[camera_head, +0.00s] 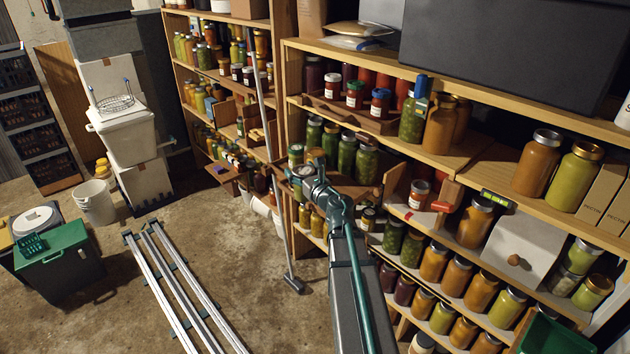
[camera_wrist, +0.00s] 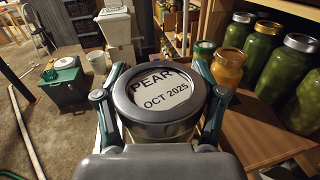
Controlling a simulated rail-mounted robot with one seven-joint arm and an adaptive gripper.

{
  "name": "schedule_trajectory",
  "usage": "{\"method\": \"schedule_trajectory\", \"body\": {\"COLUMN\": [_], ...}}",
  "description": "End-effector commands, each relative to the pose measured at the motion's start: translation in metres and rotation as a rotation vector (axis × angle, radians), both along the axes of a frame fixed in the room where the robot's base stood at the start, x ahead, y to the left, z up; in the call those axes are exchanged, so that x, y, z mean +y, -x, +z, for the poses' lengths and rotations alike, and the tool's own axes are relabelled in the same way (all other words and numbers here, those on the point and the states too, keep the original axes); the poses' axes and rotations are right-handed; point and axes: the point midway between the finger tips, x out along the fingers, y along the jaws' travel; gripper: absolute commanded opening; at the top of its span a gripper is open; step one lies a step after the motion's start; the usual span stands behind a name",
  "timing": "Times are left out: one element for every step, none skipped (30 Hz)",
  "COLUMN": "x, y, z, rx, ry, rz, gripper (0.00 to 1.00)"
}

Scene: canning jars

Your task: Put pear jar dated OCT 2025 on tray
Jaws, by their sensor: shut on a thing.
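A jar with a grey metal lid ring and a pale disc reading PEAR, OCT 2025 (camera_wrist: 163,92) is in the wrist view. My gripper (camera_wrist: 162,104) has a finger on each side of it and is shut on it. The lid faces the camera and hides most of the jar's body. In the head view my gripper (camera_head: 304,174) is in front of the middle shelves, beside an orange jar.
Green jars (camera_wrist: 276,68) and an orange jar (camera_wrist: 228,70) stand close to the right of my gripper. Shelves of jars fill the right. A pole (camera_head: 275,170) stands left of the gripper. Floor rails (camera_head: 175,285) and a green bin (camera_head: 60,262) lie left; floor between is bare.

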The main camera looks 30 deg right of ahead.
Motion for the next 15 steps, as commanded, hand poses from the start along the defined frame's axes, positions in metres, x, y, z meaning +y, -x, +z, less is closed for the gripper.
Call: {"method": "schedule_trajectory", "body": {"x": [-0.019,-0.029,-0.041,-0.049,-0.056,-0.064,-0.069,-0.074,-0.079,-0.082,-0.085,-0.088,-0.091,-0.094,-0.099], "y": [-0.001,0.000,0.001,0.002,0.004,0.006,0.007,0.008,0.010,0.011,0.011,0.011,0.011,0.009,0.006], "z": [0.007,0.010,0.012,0.013,0.014,0.015,0.015,0.016,0.016,0.016,0.016,0.015,0.014,0.012,0.010], "rx": [-0.003,-0.002,-0.001,-0.001,-0.001,0.000,0.000,0.000,0.000,0.000,0.000,0.001,0.002,0.002,0.002], "ry": [0.001,0.002,0.002,0.002,0.001,0.001,0.001,0.001,0.001,0.000,0.000,0.000,0.001,0.000,0.000], "rz": [-0.070,-0.109,-0.157,-0.190,-0.221,-0.257,-0.281,-0.301,-0.325,-0.339,-0.351,-0.363,-0.370,-0.375,-0.379], "gripper": [0.14,0.14,0.14,0.14,0.14,0.14,0.14,0.14,0.14,0.14,0.14,0.14,0.14,0.14,0.14]}}
